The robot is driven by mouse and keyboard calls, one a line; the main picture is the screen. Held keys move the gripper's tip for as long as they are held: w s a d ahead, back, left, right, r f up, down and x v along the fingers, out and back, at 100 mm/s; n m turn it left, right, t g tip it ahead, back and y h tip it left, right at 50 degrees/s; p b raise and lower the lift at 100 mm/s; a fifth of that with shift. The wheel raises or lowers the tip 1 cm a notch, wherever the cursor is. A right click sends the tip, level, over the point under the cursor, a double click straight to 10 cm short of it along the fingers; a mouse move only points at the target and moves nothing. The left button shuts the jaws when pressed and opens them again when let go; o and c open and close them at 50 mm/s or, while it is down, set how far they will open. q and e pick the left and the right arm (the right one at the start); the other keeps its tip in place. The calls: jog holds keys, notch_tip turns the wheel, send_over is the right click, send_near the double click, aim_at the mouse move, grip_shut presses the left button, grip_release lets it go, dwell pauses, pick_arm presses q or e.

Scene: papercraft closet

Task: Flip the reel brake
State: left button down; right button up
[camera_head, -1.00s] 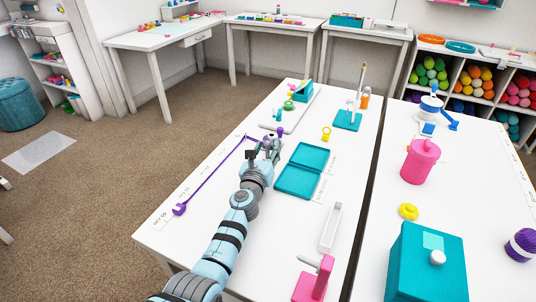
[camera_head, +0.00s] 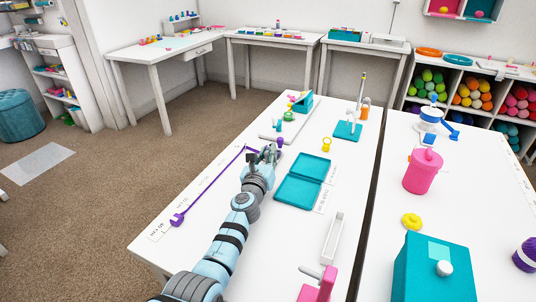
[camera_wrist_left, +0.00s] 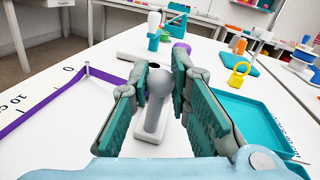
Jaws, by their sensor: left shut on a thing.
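A pale grey lever with a round ball top (camera_wrist_left: 158,84) stands on a small grey base on the white table. It is between the teal-padded fingers of my left gripper (camera_wrist_left: 160,66), which is shut on it. In the head view my left gripper (camera_head: 268,153) is at the near table's left side, by the end of a purple strip (camera_head: 210,184), and hides the lever. I cannot tell for sure that this lever is the reel brake. A white and blue reel-like device (camera_head: 431,118) stands on the right table, far from the gripper. My right gripper is not in view.
A teal tray (camera_head: 303,181) lies just right of my left gripper. A purple knob (camera_head: 280,142), a yellow ring piece (camera_head: 326,144) and a teal stand (camera_head: 347,131) are beyond it. A white open channel (camera_head: 333,236) and a pink piece (camera_head: 318,288) are nearer.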

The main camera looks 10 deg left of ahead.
pick_arm(q)
jog(key=shift+w+a+n+g+p, duration=0.15)
jog(key=shift+a+n+p, duration=0.15)
jog(key=shift+n+p, duration=0.25)
jog(key=shift+s+a+n+g+p, duration=0.15)
jog(key=shift+a+n+p, duration=0.15)
jog(key=shift+n, duration=0.35)
jog(key=shift+w+a+f+n+p, duration=0.15)
jog(key=shift+a+n+p, duration=0.15)
jog(key=shift+n, duration=0.3)
jog(key=shift+w+a+f+n+p, duration=0.1)
jog(key=shift+a+n+p, duration=0.2)
jog(key=shift+n, duration=0.3)
jog(key=n, duration=0.1)
jog(key=a+f+n+g+p, duration=0.1)
jog(key=n, duration=0.1)
jog(key=shift+w+a+h, duration=0.1)
jog(key=shift+a+h, duration=0.05)
jog(key=shift+h, duration=0.25)
jog(key=shift+w+a+f+n+h, duration=0.1)
jog(key=shift+a+f+n+h, duration=0.2)
jog(key=shift+n, duration=0.45)
jog(key=shift+a+f+n, duration=0.1)
jog(key=shift+f+n, duration=0.3)
jog(key=shift+n, duration=0.35)
jog(key=c, duration=1.5)
grip_release()
jog(key=shift+o, duration=0.2)
